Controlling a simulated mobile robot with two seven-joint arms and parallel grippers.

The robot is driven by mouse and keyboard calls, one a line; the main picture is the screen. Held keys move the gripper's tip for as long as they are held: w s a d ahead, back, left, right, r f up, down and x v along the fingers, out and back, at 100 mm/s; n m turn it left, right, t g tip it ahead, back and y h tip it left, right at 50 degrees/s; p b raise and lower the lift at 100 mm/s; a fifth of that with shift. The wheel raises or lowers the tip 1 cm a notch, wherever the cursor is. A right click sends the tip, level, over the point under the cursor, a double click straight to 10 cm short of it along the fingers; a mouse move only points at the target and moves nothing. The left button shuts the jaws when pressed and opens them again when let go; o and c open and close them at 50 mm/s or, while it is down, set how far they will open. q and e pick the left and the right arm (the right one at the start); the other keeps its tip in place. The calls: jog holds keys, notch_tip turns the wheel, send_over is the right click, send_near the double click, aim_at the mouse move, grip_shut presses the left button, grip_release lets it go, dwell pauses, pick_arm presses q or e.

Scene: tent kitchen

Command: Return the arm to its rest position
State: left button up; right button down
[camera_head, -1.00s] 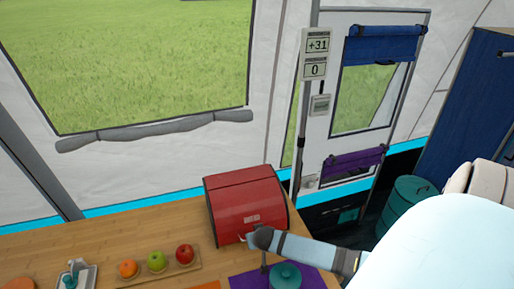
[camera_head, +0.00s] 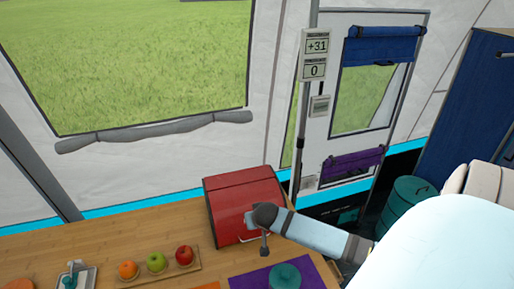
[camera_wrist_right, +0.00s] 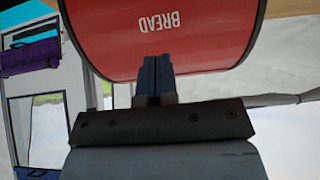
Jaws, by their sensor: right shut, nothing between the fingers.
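My right arm comes in from the right in the head view, and its gripper (camera_head: 250,219) is in front of the red bread box (camera_head: 240,187). The right wrist view shows the two dark fingers (camera_wrist_right: 156,66) closed together with nothing between them. Their tips overlap the lower edge of the bread box (camera_wrist_right: 190,45), where the word BREAD shows. I cannot tell whether they touch it. The bread box looks closed and stands on the wooden counter. My left gripper is in neither view.
A teal pot (camera_head: 285,276) stands on a purple mat (camera_head: 313,267) below my right forearm. A wooden tray (camera_head: 204,266) with an orange, a green apple and a red apple lies to the left. A teal bin (camera_head: 410,204) stands by the door. The counter (camera_head: 120,239) left of the box is clear.

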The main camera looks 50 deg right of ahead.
notch_tip(320, 180, up, 9)
dwell(0.3)
